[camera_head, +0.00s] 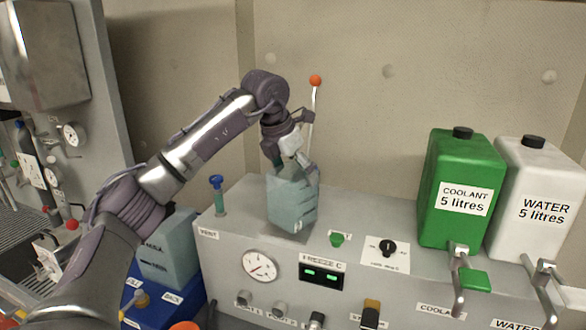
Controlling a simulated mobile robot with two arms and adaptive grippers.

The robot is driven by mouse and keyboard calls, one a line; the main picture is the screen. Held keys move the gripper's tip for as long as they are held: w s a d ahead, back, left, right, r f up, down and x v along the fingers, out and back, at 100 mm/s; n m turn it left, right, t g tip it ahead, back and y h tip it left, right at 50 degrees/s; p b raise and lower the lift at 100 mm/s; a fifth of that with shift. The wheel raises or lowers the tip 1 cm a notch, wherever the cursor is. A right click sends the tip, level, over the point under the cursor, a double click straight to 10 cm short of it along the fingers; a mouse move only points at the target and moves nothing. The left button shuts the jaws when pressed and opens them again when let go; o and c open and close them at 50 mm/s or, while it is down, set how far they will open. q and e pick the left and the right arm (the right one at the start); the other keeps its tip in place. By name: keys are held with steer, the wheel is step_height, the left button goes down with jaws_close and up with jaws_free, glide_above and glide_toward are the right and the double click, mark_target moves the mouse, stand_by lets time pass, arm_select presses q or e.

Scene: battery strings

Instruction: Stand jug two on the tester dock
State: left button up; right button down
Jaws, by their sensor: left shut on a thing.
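A translucent blue-green jug (292,207) is at the top of the grey console (235,215), left of its middle. My left gripper (293,163) is above the jug and shut on its upper part, which the fingers partly hide. The jug looks slightly tilted. I cannot tell whether its base touches the console top. No number can be read on it, and no separate dock outline shows under it. A second blue-green jug (168,250) stands at the lower left, partly hidden by my left arm. My right gripper is out of view.
A green coolant tank (460,180) and a white water tank (540,190) with taps stand on the right. A blue-topped valve (217,195) and a thin rod with an orange ball (315,81) stand near the held jug. A round gauge (260,265) is on the console front.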

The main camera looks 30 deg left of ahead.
arm_select(q)
steer(key=shift+f, duration=0.4)
steer(key=shift+s+a+f, duration=0.1)
steer(key=shift+s+a, duration=0.05)
steer(key=shift+s, duration=0.15)
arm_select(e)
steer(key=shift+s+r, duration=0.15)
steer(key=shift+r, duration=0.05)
arm_select(q)
steer(key=o, duration=1.4)
steer(key=shift+f, duration=0.15)
steer(key=shift+o, duration=0.3)
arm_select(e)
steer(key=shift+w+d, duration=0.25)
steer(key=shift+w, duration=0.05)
arm_select(q)
steer(key=shift+b+v, duration=1.4)
steer(key=shift+v, duration=4.7)
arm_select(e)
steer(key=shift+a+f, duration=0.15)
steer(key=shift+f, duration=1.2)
arm_select(q)
steer(key=shift+w, duration=0.2)
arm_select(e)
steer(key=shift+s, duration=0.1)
